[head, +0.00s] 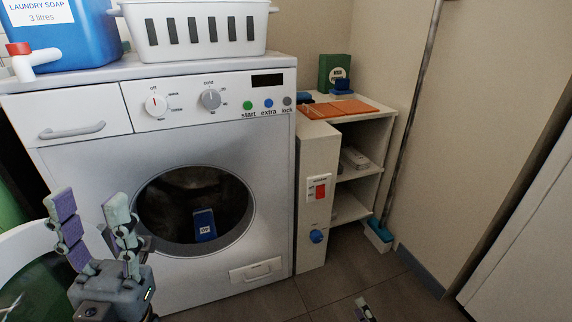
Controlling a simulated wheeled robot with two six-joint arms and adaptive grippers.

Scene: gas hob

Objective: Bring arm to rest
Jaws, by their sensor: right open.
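My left gripper (90,202) is at the lower left, in front of the washing machine (270,185). Its two fingers point up and stand apart, with nothing between them, so it is open. At the bottom edge, right of centre, only a small tip of my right gripper (364,309) shows above the floor. It is open; the rest of it is out of the picture, and I see nothing held at the visible tip.
A white basket (195,30) and a blue soap container (75,35) stand on top. A low shelf unit (385,115) and a pole (405,130) are to the right. Tiled floor (330,285) is clear.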

